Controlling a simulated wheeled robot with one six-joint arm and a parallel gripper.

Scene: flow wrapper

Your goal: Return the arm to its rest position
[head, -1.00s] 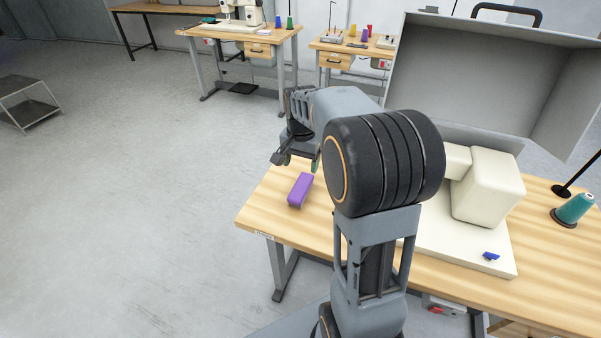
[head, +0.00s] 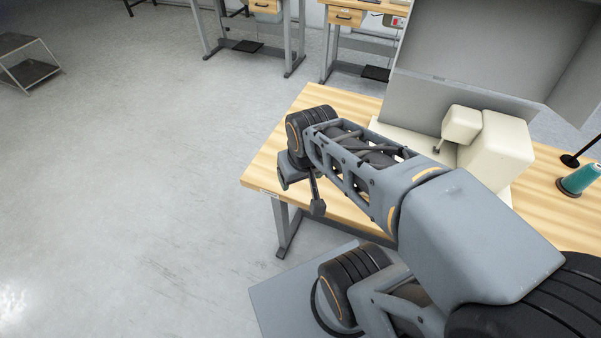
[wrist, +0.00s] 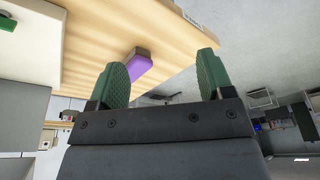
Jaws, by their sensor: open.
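My gripper (wrist: 160,85) shows in the wrist view with its two green-padded fingers apart and nothing between them. In the head view my arm reaches left across the table's near-left part, and my gripper (head: 316,195) is mostly hidden, with only a dark finger showing below the wrist. A purple block (wrist: 138,63) with a brown side lies on the wooden table near its edge in the wrist view, beyond the fingers and apart from them. In the head view the arm hides this block.
The wooden table (head: 272,150) carries a cream machine (head: 495,150) and a teal thread cone (head: 578,180) at right. A large grey open case (head: 480,50) stands behind. More workbenches stand at the back, and a grey rack (head: 28,62) at far left. The floor at left is clear.

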